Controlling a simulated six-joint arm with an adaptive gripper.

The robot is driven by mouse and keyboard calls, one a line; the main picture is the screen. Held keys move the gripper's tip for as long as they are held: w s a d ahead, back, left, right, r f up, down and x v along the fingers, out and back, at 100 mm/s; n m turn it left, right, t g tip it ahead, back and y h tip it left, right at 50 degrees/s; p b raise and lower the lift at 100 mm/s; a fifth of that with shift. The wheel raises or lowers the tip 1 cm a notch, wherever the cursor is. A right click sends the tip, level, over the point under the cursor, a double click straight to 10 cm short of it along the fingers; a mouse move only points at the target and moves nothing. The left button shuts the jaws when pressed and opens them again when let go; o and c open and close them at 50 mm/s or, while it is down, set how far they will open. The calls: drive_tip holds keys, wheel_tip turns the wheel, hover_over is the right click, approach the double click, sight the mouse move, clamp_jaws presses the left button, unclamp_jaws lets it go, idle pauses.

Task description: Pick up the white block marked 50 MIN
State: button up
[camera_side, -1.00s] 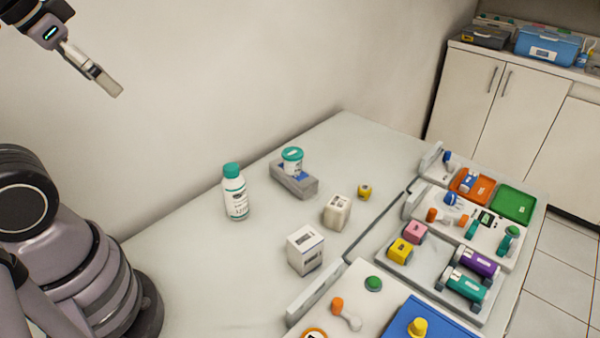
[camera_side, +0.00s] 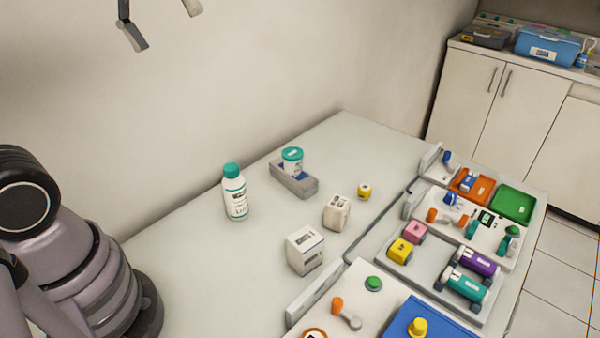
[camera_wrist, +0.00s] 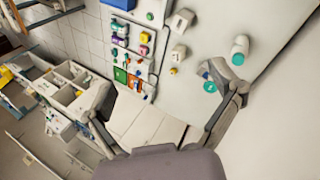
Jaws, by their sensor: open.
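Two white blocks stand on the table, and I cannot read 50 MIN on either. The larger boxy block (camera_side: 305,249) has a dark label and also shows at the top of the wrist view (camera_wrist: 181,20). The smaller cream-white block (camera_side: 337,212) stands just behind it to the right, and also shows in the wrist view (camera_wrist: 178,54). My gripper (camera_side: 164,24) is high at the top left of the side view, well above and apart from both blocks. Its fingers are spread and empty in the wrist view (camera_wrist: 160,85).
A white bottle with teal cap (camera_side: 235,192) and a grey holder (camera_side: 295,180) with a teal-lidded cup stand left of the blocks. Trays with coloured parts (camera_side: 440,258) fill the right side. The front-left table is clear.

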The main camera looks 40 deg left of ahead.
drive_tip(key=w+d+f+n+t+h, duration=0.15)
drive_tip(key=w+n+h, duration=1.15)
drive_tip(key=w, duration=1.3)
drive_tip(key=n, duration=0.2)
approach(339, 202)
drive_tip(key=shift+w+d+r, duration=0.2)
drive_tip(key=shift+w+d, duration=0.05)
drive_tip(key=shift+d, duration=0.3)
drive_tip(key=shift+w+d+r, duration=0.2)
drive_tip(key=shift+d, duration=0.4)
drive_tip(key=shift+d+f, duration=0.15)
drive_tip(key=shift+f, duration=0.1)
drive_tip(key=shift+w+d, duration=0.1)
drive_tip(key=shift+d, duration=0.25)
drive_tip(key=x, duration=0.6)
drive_tip(key=shift+d+f, duration=0.2)
drive_tip(key=shift+d, duration=0.05)
drive_tip(key=c, duration=1.3)
